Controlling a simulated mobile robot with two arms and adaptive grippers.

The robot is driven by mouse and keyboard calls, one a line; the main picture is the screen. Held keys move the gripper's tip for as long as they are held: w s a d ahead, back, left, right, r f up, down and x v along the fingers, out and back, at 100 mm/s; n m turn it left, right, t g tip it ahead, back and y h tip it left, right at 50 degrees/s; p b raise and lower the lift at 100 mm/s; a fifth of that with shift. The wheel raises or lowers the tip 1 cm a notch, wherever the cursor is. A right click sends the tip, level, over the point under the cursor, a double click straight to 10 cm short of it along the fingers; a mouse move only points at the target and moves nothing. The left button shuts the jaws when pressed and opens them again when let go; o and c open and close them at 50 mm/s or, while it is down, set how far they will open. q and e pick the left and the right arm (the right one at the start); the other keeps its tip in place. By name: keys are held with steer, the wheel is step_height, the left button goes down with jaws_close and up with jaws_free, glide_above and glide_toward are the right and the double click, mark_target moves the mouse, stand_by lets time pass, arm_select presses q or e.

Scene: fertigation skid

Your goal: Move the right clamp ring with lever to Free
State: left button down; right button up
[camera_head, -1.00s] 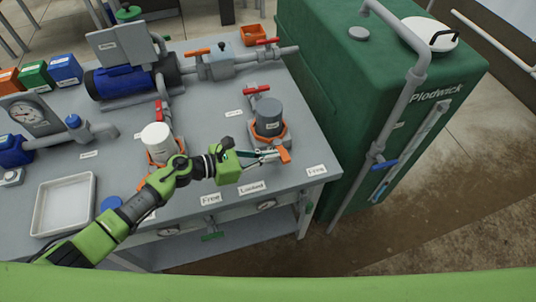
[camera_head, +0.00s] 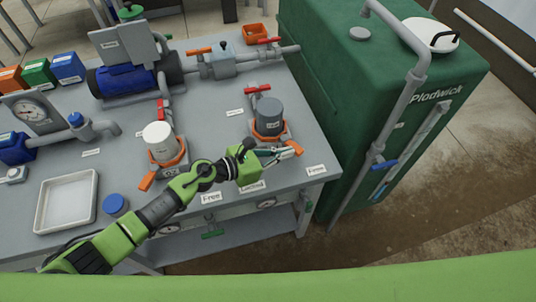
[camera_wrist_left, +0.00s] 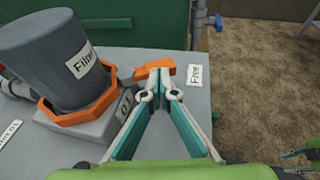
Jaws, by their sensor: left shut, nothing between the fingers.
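The right clamp ring (camera_head: 258,136) is an orange collar around the base of a grey filter (camera_head: 268,112). Its orange lever (camera_head: 297,147) sticks out on the front right side, toward the right Free label (camera_head: 316,169). In the left wrist view the ring (camera_wrist_left: 98,108) sits on the left, and the lever (camera_wrist_left: 166,65) points at the Free label (camera_wrist_left: 195,75). My left gripper (camera_head: 286,152) is shut and empty, its fingertips (camera_wrist_left: 159,72) at the lever, partly covering it. Contact cannot be told for sure. Part of another gripper (camera_wrist_left: 298,163), probably my right, shows at the lower right edge.
A white filter (camera_head: 160,138) with its own orange ring stands to the left. The Locked label (camera_head: 251,187) and another Free label (camera_head: 210,197) lie along the bench front. A green tank (camera_head: 340,90) stands close on the right. A tray (camera_head: 67,202) lies at left.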

arm_select(q)
steer(key=shift+w+d, duration=0.3)
steer(key=shift+d, duration=0.4)
